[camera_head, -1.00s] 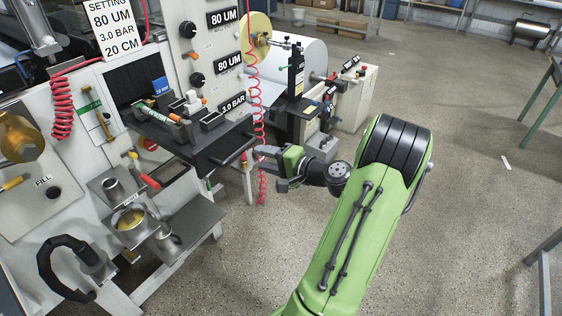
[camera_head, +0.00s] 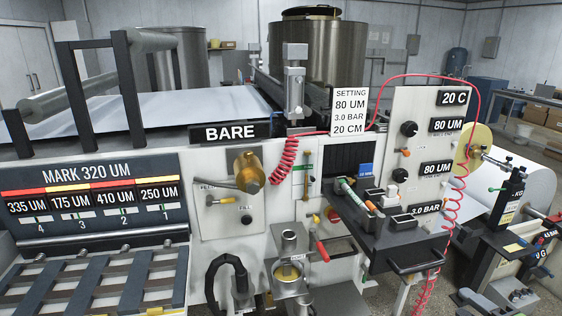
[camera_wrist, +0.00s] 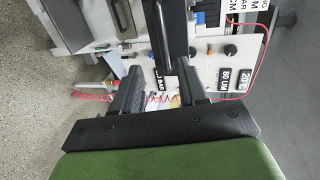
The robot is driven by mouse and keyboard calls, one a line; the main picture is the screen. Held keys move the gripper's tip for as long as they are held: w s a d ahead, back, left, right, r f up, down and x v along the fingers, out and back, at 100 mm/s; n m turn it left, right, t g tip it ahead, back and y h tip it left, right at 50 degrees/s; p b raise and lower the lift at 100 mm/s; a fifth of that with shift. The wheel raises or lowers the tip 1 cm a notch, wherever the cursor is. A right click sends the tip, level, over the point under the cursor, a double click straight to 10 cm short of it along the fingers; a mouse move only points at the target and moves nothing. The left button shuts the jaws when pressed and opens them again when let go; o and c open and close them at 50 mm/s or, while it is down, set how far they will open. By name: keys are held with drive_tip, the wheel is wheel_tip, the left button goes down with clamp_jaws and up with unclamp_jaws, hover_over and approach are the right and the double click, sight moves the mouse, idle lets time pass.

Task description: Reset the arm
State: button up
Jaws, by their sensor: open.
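My gripper (camera_wrist: 163,80) shows in the wrist view only. Its two dark fingers stand apart, and I see nothing held between them. A dark, long part of the machine (camera_wrist: 172,35) lies beyond the fingertips, in line with the gap; I cannot tell how far off it is. My arm is outside the head view.
The coating machine fills the head view. Its black tray (camera_head: 405,246), with a front handle (camera_head: 418,266), sticks out at the right. A red coiled hose (camera_head: 449,212) hangs beside it. A black curved handle (camera_head: 228,275) juts out lower left. Floor is clear in the wrist view (camera_wrist: 40,90).

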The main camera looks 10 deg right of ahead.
drive_tip(key=w+a+n+g+y, duration=0.25)
drive_tip(key=a+n+g, duration=0.2)
drive_tip(key=a, duration=0.45)
drive_tip(key=w+a+n+g+y, duration=0.1)
drive_tip(key=w+a+n+g, duration=0.3)
drive_tip(key=a, duration=0.6)
drive_tip(key=s+a+r+n+g+h, duration=0.1)
drive_tip(key=s+a+r+n+h, duration=0.3)
drive_tip(key=s+a+n, duration=0.5)
drive_tip(key=s+a+r+p, duration=0.1)
drive_tip(key=s+a+r, duration=0.1)
drive_tip(key=s, duration=0.4)
drive_tip(key=shift+s+a+r, duration=0.15)
drive_tip(key=shift+s+a, duration=0.05)
